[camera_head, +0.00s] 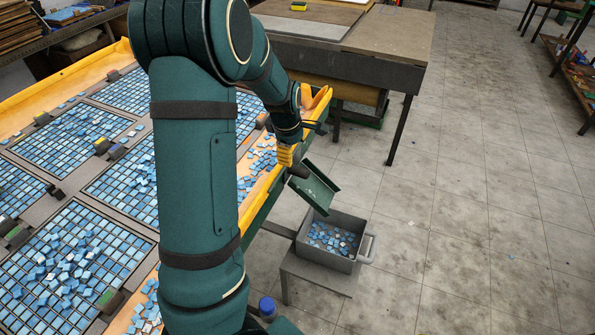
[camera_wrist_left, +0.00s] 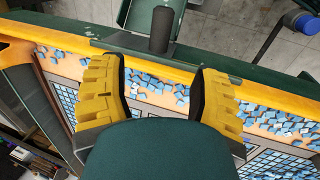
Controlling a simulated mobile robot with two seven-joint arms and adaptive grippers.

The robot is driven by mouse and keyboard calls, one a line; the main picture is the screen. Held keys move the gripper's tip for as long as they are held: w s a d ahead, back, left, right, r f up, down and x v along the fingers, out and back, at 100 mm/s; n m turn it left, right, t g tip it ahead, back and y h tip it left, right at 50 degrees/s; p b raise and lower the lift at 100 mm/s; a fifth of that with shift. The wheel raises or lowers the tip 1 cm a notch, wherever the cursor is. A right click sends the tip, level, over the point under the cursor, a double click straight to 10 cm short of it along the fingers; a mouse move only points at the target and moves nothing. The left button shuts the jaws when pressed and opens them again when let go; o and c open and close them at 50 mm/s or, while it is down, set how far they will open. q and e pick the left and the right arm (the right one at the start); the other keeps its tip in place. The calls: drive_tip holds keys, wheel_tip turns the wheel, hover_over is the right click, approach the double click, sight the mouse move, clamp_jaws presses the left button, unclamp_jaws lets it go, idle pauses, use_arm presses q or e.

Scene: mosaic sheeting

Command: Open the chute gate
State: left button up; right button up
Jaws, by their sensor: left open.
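The green chute (camera_head: 314,187) slopes down from the yellow-edged table's side towards a grey bin (camera_head: 329,260). In the left wrist view the chute (camera_wrist_left: 138,14) is at the top. A dark upright handle (camera_wrist_left: 162,30) stands at the table edge by the chute mouth; I take it to be the gate's. My left gripper (camera_head: 287,155) is over that edge. In the left wrist view its yellow fingers (camera_wrist_left: 157,68) are spread wide, with the handle beyond them and nothing between them. Whether the gate panel is fully closed is hard to tell. My right gripper is out of view.
Loose blue tiles (camera_wrist_left: 160,92) lie inside the yellow rim. Several mosaic grids (camera_head: 75,138) cover the table. The bin holds blue tiles and sits on a low grey stand (camera_head: 318,283). A workbench (camera_head: 390,45) stands behind.

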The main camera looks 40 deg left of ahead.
sight(297, 169)
use_arm(q)
drive_tip(key=b+x, duration=0.3)
drive_tip(key=x, duration=0.8)
drive_tip(key=shift+f, duration=0.4)
clamp_jaws()
